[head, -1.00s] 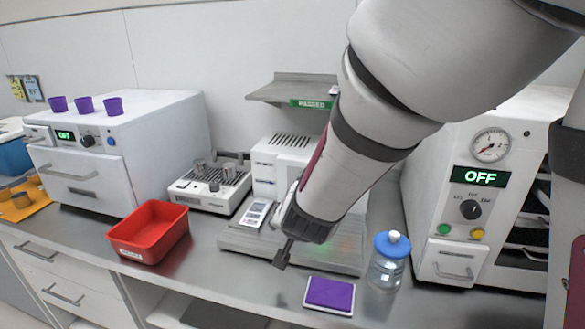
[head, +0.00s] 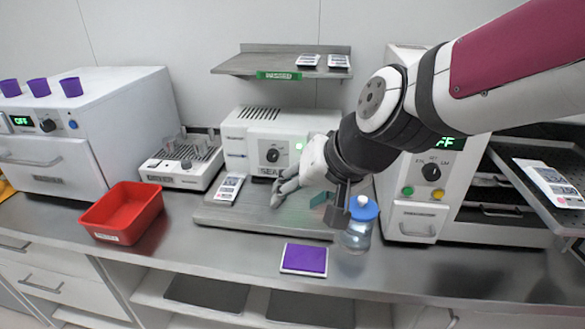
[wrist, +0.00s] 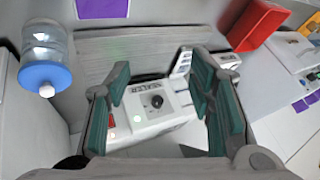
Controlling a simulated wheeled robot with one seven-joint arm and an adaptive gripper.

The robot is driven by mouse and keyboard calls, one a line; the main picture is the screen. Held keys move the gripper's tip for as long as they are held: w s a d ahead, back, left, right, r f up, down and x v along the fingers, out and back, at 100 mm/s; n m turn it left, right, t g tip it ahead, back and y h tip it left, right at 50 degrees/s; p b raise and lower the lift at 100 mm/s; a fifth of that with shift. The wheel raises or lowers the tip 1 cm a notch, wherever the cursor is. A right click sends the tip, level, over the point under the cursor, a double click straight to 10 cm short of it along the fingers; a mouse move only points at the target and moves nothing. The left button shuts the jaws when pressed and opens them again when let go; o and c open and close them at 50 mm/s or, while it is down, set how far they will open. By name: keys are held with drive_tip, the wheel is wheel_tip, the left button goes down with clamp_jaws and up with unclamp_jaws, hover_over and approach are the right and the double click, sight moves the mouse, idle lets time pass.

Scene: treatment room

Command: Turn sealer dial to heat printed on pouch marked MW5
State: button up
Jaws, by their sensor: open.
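The white sealer (head: 250,140) stands at the back of the counter, with a black dial (head: 273,155) on its front beside a green light. The dial also shows in the wrist view (wrist: 156,101), framed between my fingers and apart from them. My gripper (head: 302,190) is open and empty, in front of the sealer to the dial's lower right. A printed pouch (head: 229,188) lies at the left of the sealer's grey base plate (head: 225,217). More pouches lie on the wall shelf (head: 308,61) and the right-hand rack (head: 549,177). I cannot read MW5 on any pouch.
A blue-capped bottle (head: 359,232) stands close to my gripper. A purple pad (head: 304,259) lies near the front edge. A red bin (head: 124,212) is on the left, a grey-white block heater (head: 183,160) behind it. A white oven cabinet (head: 416,215) stands right.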

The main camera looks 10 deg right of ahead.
drive_tip(key=shift+s+d+r+n, duration=0.1)
drive_tip(key=shift+s+d+r, duration=0.15)
drive_tip(key=shift+s, duration=0.25)
drive_tip(key=shift+s+d+r+n, duration=0.1)
drive_tip(key=shift+s+d+r, duration=0.05)
drive_tip(key=shift+s+d, duration=0.35)
drive_tip(key=shift+s+d+r+n, duration=0.1)
drive_tip(key=shift+s+d+r, duration=0.1)
drive_tip(key=shift+s, duration=0.35)
drive_tip(key=s+d+r+g+h, duration=0.1)
drive_tip(key=s+d+h, duration=0.1)
drive_tip(key=s+d, duration=0.2)
drive_tip(key=s+d+r+n+g+h+p, duration=0.1)
drive_tip(key=s+d, duration=0.4)
drive_tip(key=s, duration=0.4)
drive_tip(key=shift+s+r+h, duration=0.15)
drive_tip(key=shift+s+h, duration=0.2)
drive_tip(key=shift+h, duration=0.05)
